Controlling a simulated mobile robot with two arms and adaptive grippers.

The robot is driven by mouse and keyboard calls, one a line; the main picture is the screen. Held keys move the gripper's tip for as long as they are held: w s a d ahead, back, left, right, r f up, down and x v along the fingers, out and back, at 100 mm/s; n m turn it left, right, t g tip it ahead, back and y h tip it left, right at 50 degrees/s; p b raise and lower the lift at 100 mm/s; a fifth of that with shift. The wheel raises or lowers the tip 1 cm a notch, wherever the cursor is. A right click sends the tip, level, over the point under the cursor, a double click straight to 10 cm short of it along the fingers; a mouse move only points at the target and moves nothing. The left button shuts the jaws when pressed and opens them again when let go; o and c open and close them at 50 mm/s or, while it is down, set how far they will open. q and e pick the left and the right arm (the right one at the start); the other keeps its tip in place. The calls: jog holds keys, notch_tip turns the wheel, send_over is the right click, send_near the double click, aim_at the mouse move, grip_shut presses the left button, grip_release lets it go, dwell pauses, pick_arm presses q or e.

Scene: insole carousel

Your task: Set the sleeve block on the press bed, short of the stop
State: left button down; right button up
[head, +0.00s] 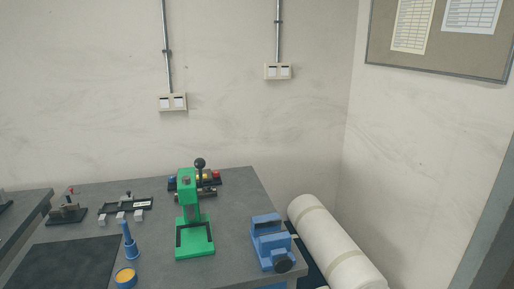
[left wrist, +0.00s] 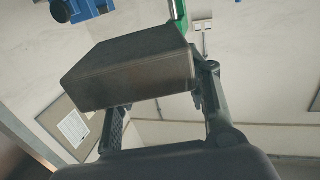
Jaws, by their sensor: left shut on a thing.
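My left gripper (left wrist: 158,98) shows only in the left wrist view, with its two dark fingers on either side of a dark grey-brown block, apparently the sleeve block (left wrist: 125,75). It is shut on the block and holds it up in the air, tilted in this view. The green press (head: 187,202) stands on the workbench in the head view. Its bed is the framed green base (head: 194,254) with a dark inset at the front. Part of the press (left wrist: 178,14) shows beyond the block in the left wrist view. I cannot make out the stop. My right gripper is in neither view.
A blue vise (head: 268,240) stands right of the press. A blue spindle-shaped tool (head: 129,243), a yellow-topped blue tin (head: 125,278) and a dark mat (head: 65,262) lie left of it. Small fixtures (head: 125,205) stand further back. A cream roll (head: 335,242) leans beyond the bench.

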pick_arm(q)
jog(key=shift+r, duration=0.2)
jog(key=shift+w+d+f, duration=0.1)
jog(key=shift+w, duration=0.45)
jog(key=w+d, duration=0.2)
jog(key=w, duration=1.3)
jog(key=w+a+r, duration=0.1)
jog(key=w+r, duration=0.4)
jog(key=w, duration=0.2)
jog(key=w+a+r+n+y, duration=0.1)
jog(key=w+a+r, duration=0.1)
jog(key=w+r, duration=0.3)
jog(key=w, duration=0.3)
jog(key=shift+w+a+r+y, duration=0.15)
jog(key=shift+w+r+y, duration=0.05)
jog(key=shift+r+y, duration=0.15)
notch_tip(320, 180, down, 15)
jog(key=shift+f+b, duration=0.15)
jog(key=shift+b, duration=0.7)
jog(key=shift+f+b, duration=0.7)
jog(key=shift+f, duration=1.5)
